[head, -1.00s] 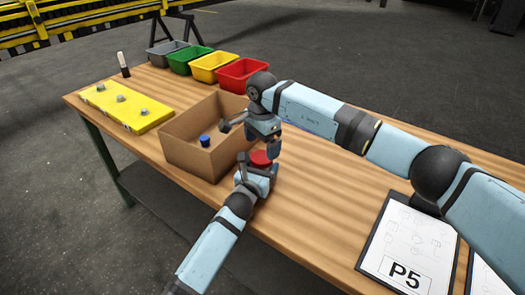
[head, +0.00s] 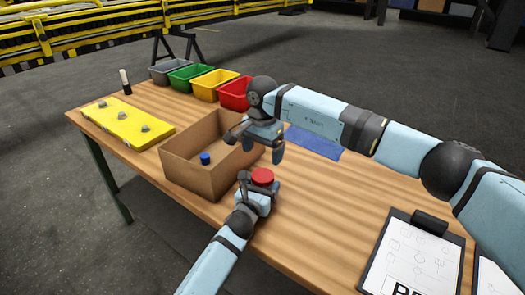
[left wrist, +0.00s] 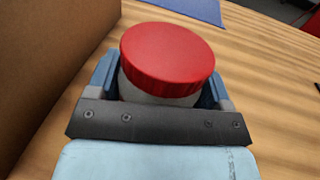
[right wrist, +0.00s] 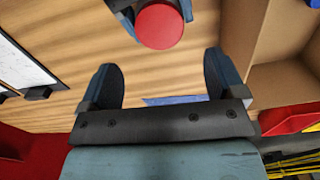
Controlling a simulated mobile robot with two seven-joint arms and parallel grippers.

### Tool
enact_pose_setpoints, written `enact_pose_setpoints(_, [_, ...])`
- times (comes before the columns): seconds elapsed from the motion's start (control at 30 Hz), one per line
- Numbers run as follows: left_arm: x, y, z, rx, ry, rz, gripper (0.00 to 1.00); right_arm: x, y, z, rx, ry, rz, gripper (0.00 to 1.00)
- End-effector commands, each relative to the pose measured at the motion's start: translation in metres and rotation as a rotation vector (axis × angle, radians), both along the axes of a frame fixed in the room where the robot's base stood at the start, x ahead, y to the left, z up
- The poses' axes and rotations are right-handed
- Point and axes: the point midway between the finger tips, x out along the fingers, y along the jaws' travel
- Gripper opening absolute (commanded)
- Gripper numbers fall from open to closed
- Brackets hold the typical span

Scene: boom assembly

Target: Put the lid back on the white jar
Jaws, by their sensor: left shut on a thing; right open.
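The white jar (left wrist: 157,94) stands between the fingers of my left gripper (left wrist: 161,82), which is shut on it. The red lid (left wrist: 167,55) sits on top of the jar, looking level, and covers its mouth. In the head view the red lid (head: 262,176) shows just above my left gripper (head: 257,190), which hides the jar's body. My right gripper (head: 259,144) is open and empty, above and behind the lid. In the right wrist view the lid (right wrist: 160,26) is at the top, apart from the open fingers of my right gripper (right wrist: 164,80).
A cardboard box (head: 193,182) with a blue-capped item (head: 205,158) inside stands left of the grippers. Colored bins (head: 190,76) line the back. A blue mat (head: 316,142) lies behind my right arm. A clipboard (head: 412,262) lies at front right.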

Motion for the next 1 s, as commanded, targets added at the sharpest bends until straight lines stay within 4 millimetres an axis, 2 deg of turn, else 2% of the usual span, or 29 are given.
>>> enact_pose_setpoints(0.53, [0.0,0.0,0.0,0.0,-0.001,0.0,0.07,0.0,0.0,-0.071,-0.001,0.002,-0.002,0.89])
enact_pose_setpoints(0.7, [0.0,0.0,0.0,0.0,-0.001,0.0,0.07,0.0,0.0,-0.079,0.001,0.001,-0.002,0.89])
enact_pose_setpoints(0.97, [0.0,0.0,0.0,0.0,-0.001,0.0,0.07,0.0,0.0,-0.079,0.0,0.0,-0.002,0.89])
enact_pose_setpoints(1.0, [0.0,0.0,0.0,0.0,-0.001,0.0,0.07,0.0,0.0,-0.079,0.0,0.0,-0.001,0.79])
